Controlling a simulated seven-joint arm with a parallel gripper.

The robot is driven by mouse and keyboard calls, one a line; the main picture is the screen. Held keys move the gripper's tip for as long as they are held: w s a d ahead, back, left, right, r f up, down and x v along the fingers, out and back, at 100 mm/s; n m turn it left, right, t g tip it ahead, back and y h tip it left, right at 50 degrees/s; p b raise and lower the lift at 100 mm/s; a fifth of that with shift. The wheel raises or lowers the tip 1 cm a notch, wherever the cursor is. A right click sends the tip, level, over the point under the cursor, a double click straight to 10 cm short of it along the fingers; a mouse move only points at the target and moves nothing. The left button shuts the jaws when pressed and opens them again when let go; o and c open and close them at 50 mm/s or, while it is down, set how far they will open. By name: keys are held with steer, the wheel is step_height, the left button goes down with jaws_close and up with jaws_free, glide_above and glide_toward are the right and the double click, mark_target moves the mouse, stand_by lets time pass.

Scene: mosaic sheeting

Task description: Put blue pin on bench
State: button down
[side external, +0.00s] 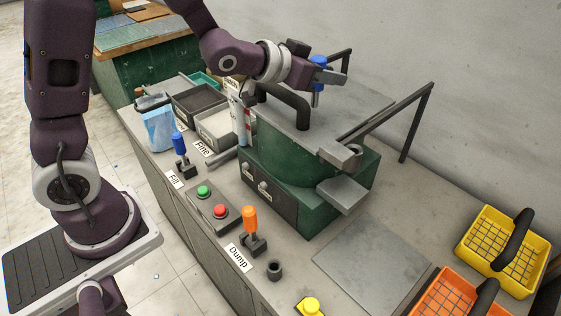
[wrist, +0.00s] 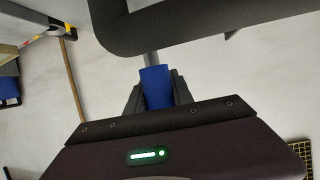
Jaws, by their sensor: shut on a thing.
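The blue pin (side external: 318,62) has a blue head and a grey shaft. My gripper (side external: 326,76) is shut on its head and holds it above the green machine, shaft pointing down. In the wrist view the blue head (wrist: 157,88) sits between the two dark fingers of my gripper (wrist: 157,98), with part of the grey shaft showing beyond it. The grey bench (side external: 415,205) runs below. A flat grey plate (side external: 370,262) lies on its front right part.
The green machine (side external: 310,215) has a dark curved handle (side external: 285,95) and a rail (side external: 400,105) close to my gripper. A blue lever (side external: 180,144), an orange lever (side external: 250,220) and buttons line the bench's front. Yellow (side external: 500,285) and orange baskets stand at right.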

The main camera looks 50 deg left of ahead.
steer(key=a, duration=0.2)
steer(key=a+n+y, duration=0.1)
steer(key=a, duration=0.1)
steer(key=a+y, duration=0.1)
steer(key=a, duration=0.1)
steer(key=shift+s+f+n, duration=0.25)
steer(key=shift+s+n, duration=0.05)
steer(key=d+m+h, duration=0.1)
steer(key=d, duration=0.2)
steer(key=d+m+h, duration=0.1)
steer(key=d, duration=0.3)
steer(key=d+r+m+h, duration=0.1)
steer(key=d, duration=0.3)
steer(key=shift+w+r, duration=0.1)
steer(key=shift+w, duration=0.2)
steer(key=s+d+r+m+g+h, duration=0.1)
steer(key=d+r+m+h, duration=0.15)
steer(key=d, duration=0.55)
step_height(320, 180, down, 11)
steer(key=shift+s+r, duration=0.2)
steer(key=shift+h, duration=0.25)
steer(key=shift+f, duration=0.15)
steer(key=c, duration=1.1)
jaws_free()
